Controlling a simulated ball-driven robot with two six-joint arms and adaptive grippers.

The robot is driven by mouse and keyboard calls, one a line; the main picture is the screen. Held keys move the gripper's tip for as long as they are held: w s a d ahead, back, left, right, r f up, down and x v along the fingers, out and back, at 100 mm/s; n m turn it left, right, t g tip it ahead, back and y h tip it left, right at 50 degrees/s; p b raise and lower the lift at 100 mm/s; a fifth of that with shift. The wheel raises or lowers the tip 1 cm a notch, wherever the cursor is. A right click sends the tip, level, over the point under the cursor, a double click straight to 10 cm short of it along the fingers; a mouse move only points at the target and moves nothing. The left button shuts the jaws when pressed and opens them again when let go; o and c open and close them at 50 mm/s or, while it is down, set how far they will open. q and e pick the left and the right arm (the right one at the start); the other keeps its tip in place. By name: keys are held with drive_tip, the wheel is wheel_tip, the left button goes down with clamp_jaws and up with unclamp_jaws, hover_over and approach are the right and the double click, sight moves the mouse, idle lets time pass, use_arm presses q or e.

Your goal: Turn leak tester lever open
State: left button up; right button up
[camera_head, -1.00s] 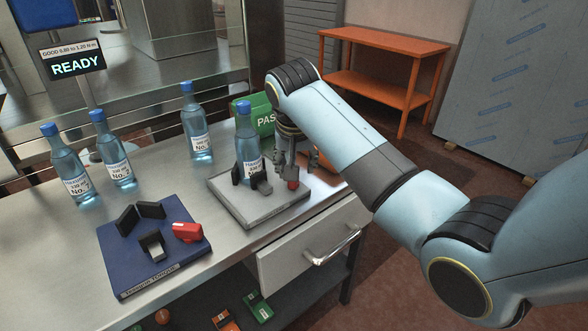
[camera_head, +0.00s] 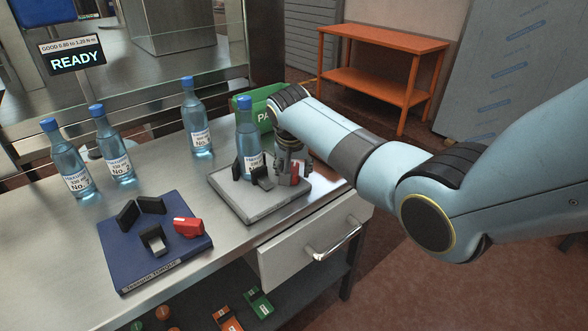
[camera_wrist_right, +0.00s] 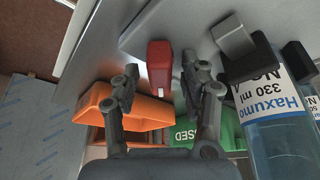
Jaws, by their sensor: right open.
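The leak tester is a grey plate (camera_head: 262,207) on the steel table, with a blue-capped bottle (camera_head: 246,140) upright between dark holders. Its red lever (camera_head: 295,174) is at the plate's right side, partly hidden by my right gripper (camera_head: 294,168). In the right wrist view the red lever (camera_wrist_right: 159,64) shows a white tip, and it lies between the two fingertips of my open right gripper (camera_wrist_right: 159,78). The fingers stand on either side of it with gaps; I see no clear contact. My left gripper is not in view.
A blue torque fixture (camera_head: 160,250) with a red handle (camera_head: 187,227) sits front left. Several other bottles stand behind it. A green bin (camera_head: 258,108) is behind the tester, and an orange bin (camera_wrist_right: 125,108) shows beyond the fingers. A drawer (camera_head: 310,243) is below.

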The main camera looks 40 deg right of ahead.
clamp_jaws()
